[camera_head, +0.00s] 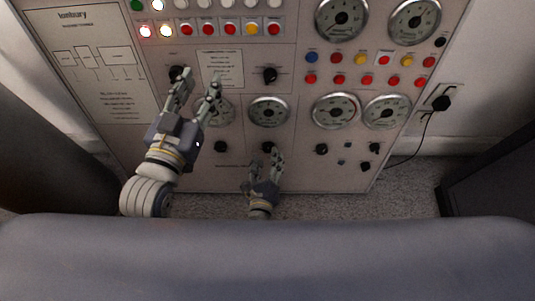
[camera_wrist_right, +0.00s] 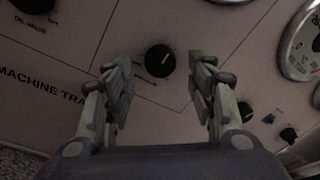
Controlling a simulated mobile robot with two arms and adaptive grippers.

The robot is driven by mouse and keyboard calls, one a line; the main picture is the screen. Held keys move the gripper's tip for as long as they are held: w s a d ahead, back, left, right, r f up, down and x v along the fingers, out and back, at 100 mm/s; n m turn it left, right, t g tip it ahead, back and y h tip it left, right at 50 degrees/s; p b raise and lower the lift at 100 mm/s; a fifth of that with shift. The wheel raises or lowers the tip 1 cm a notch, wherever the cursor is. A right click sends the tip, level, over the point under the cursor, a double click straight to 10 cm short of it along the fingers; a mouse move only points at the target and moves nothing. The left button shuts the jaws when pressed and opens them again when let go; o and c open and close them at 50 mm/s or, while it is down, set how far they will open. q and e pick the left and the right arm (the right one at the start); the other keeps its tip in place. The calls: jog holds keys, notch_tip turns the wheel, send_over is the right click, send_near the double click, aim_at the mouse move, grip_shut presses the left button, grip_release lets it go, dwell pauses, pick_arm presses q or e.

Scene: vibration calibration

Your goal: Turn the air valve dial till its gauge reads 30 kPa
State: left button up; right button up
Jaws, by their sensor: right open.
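A black dial (camera_head: 268,147) sits on the lower panel below a round gauge (camera_head: 268,111); its label is too small to read, so I cannot confirm it is the air valve dial. My right gripper (camera_head: 265,160) is open just below this dial. In the right wrist view the dial (camera_wrist_right: 160,60) lies beyond and between the open fingertips (camera_wrist_right: 166,75), apart from them. The gauge's needle reading is not legible. My left gripper (camera_head: 198,82) has its fingers spread in front of the upper-left panel, partly covering another gauge (camera_head: 218,108).
Another dial, labelled oil valve (camera_wrist_right: 36,4), is to the left. Coloured buttons (camera_head: 231,29) line the panel's upper part. A cable (camera_head: 424,132) hangs from a wall plug at right.

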jog(key=d+v, duration=0.1)
jog(key=v, duration=0.8)
jog(key=shift+s+a, duration=0.15)
jog(key=shift+a, duration=0.35)
jog(key=shift+r, duration=0.1)
